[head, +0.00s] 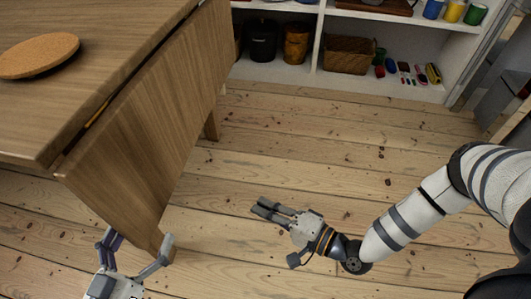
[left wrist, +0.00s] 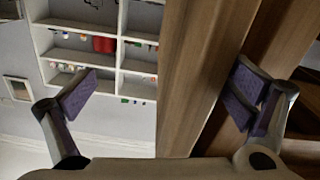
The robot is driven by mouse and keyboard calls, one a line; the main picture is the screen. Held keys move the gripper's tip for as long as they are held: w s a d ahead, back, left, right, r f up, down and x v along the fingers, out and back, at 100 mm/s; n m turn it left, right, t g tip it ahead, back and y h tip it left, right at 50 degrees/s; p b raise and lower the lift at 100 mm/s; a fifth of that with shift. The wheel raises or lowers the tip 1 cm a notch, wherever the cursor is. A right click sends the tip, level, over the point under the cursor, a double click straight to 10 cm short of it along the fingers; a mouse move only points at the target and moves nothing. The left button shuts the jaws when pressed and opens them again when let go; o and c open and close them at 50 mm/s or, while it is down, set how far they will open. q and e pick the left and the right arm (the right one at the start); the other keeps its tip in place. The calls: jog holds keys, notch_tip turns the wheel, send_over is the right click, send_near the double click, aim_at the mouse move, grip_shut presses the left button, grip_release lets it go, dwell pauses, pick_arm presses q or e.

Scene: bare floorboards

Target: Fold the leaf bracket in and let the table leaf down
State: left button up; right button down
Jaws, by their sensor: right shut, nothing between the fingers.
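The wooden table (head: 95,50) stands at the left of the head view. Its leaf (head: 150,125) hangs steeply down from the table's right edge, with a narrow dark gap along the joint. The leaf bracket cannot be made out. My left gripper (head: 138,241) is open at the leaf's near lower corner, one finger on each side of it in the picture. In the left wrist view a wooden panel (left wrist: 205,70) rises between the open fingers; I cannot tell whether they touch it. My right gripper (head: 262,210) is shut and empty, over the floor right of the leaf.
A round cork mat (head: 38,55) lies on the tabletop. A table leg (head: 211,125) shows beyond the leaf. White shelves (head: 300,78) with a wicker basket (head: 348,55), jars and small items stand at the back. The floorboards (head: 320,140) between are clear.

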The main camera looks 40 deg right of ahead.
pick_arm(q)
jog(key=p+v, duration=0.2)
jog(key=v, duration=0.5)
jog(key=shift+s, duration=0.2)
pick_arm(e)
jog(key=r, duration=0.3)
jog(key=shift+w, duration=0.3)
pick_arm(q)
jog(key=shift+a+r, duration=0.1)
jog(key=shift+a, duration=0.15)
